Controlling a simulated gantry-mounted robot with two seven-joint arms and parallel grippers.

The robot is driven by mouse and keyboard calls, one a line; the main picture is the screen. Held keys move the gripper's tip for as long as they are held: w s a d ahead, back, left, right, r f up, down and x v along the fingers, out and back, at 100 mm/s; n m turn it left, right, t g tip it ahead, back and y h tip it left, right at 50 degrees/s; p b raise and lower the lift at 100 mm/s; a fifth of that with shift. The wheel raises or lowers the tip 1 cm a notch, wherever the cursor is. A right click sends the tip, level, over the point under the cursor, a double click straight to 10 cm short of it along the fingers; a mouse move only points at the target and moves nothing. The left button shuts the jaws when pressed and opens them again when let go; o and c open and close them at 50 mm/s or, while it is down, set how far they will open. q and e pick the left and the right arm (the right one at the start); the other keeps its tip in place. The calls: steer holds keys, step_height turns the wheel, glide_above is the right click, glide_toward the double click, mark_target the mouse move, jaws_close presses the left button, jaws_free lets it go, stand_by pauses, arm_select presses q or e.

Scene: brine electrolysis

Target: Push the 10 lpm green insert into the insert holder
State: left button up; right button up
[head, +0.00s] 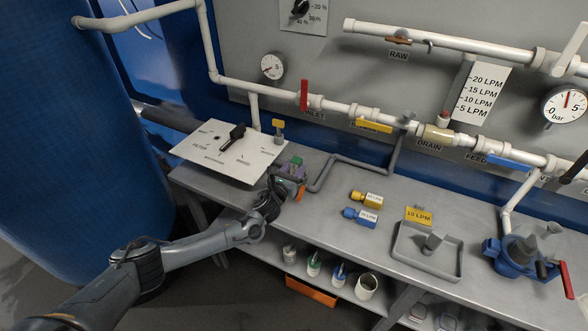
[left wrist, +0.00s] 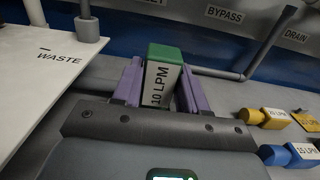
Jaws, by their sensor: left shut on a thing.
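The green insert (head: 297,160) is at the back left of the grey bench in the head view. In the left wrist view the insert (left wrist: 163,75) stands between purple fingers, with a green top and a white "10 LPM" label facing the camera. My left gripper (head: 291,170) is shut on it; the wrist view also shows this gripper (left wrist: 160,88). The insert's lower end is hidden by the gripper. I cannot tell for sure which fixture is the insert holder; a blue clamp-like fixture (head: 518,262) with a red handle stands at the bench's right end. My right gripper is not in view.
A yellow insert (head: 366,199) and a blue insert (head: 360,216) lie mid-bench. A grey tray (head: 405,262) and a yellow tag (head: 418,215) are farther right. A white panel (head: 205,150) with a black handle is left of my gripper. Grey pipework (head: 345,160) runs behind.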

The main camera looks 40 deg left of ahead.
arm_select(q)
steer(key=shift+f+b, duration=0.35)
steer(key=shift+f, duration=0.8)
stand_by(2.0)
steer(key=o, duration=1.2)
steer(key=shift+o, duration=0.2)
steer(key=shift+s, duration=0.1)
